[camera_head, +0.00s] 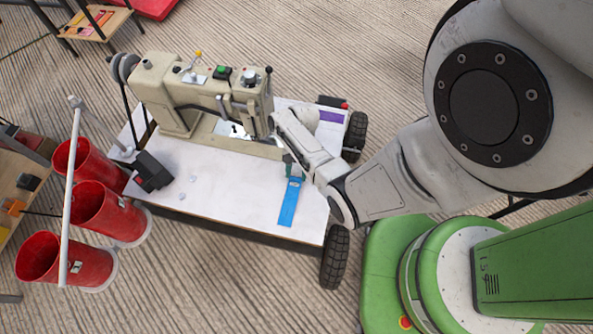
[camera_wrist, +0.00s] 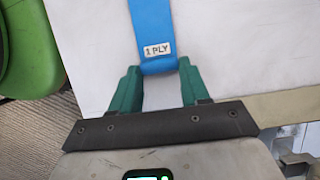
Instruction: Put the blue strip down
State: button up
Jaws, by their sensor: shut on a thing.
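The blue strip (camera_head: 290,204) is long and flat and appears over the front right part of the white cart top (camera_head: 235,190). In the wrist view the strip (camera_wrist: 152,28) bears a "1 PLY" label near its held end. My gripper (camera_head: 293,172) is shut on that end. Its green fingers (camera_wrist: 158,72) stand on either side of the strip in the wrist view. The strip runs away from the fingers along the white surface. I cannot tell whether its far end touches the top.
A beige sewing machine (camera_head: 200,95) stands on the back of the cart. A purple strip (camera_head: 331,116) lies at the right edge. A black box (camera_head: 153,171) sits at the left edge beside red buckets (camera_head: 103,208). The front middle of the top is mostly clear.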

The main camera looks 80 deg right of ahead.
jog(key=o, duration=1)
jog(key=p+v, duration=0.3)
jog(key=v, duration=0.9)
jog(key=a+r+n+h, duration=0.1)
jog(key=a+r+n, duration=0.3)
jog(key=a+n, duration=0.2)
jog(key=a+r+n+h, duration=0.2)
jog(key=a+r+n, duration=0.2)
jog(key=a+n, duration=0.2)
jog(key=w+a+r+n+h, duration=0.1)
jog(key=a+r+n, duration=0.4)
jog(key=a, duration=0.5)
jog(key=shift+n+t+h, duration=0.4)
jog(key=shift+n, duration=0.3)
